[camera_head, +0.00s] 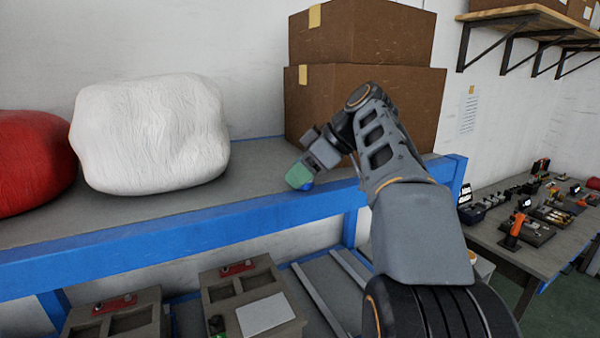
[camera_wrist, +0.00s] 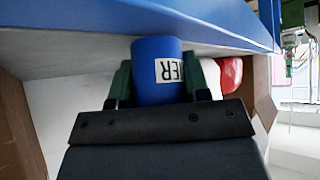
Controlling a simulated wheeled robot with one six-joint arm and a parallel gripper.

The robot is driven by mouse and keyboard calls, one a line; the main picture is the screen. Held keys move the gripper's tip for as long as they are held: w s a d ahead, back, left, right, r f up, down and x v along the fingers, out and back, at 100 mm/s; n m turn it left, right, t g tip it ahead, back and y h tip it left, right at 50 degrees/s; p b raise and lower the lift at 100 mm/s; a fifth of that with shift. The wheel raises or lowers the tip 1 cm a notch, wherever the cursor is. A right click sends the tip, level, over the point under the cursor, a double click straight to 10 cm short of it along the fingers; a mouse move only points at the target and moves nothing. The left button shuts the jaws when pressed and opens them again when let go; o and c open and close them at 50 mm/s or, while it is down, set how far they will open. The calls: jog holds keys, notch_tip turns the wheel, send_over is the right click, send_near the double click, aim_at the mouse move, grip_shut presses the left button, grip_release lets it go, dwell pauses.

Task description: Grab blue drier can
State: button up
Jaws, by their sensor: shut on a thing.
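The blue drier can (camera_wrist: 150,62) is between the two green fingers of my gripper (camera_wrist: 160,80) in the wrist view. Its white label with dark letters, partly cut off and ending in "IER", faces the camera. The fingers are shut on its sides. In the head view only a small blue part of the can (camera_head: 307,186) shows below my gripper (camera_head: 298,177), at the front edge of the grey shelf (camera_head: 255,205). I cannot tell whether the can still touches the shelf.
Two stacked brown boxes (camera_head: 375,100) stand on the shelf behind my arm. A white bag (camera_head: 150,135) and a red bag (camera_head: 30,160) lie to the left. A blue beam (camera_head: 180,238) runs along the shelf front. A bench with tools (camera_head: 530,225) stands at right.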

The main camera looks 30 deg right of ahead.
jog(key=shift+s, duration=0.35)
jog(key=o, duration=1)
jog(key=shift+d, duration=0.1)
jog(key=shift+o, duration=0.2)
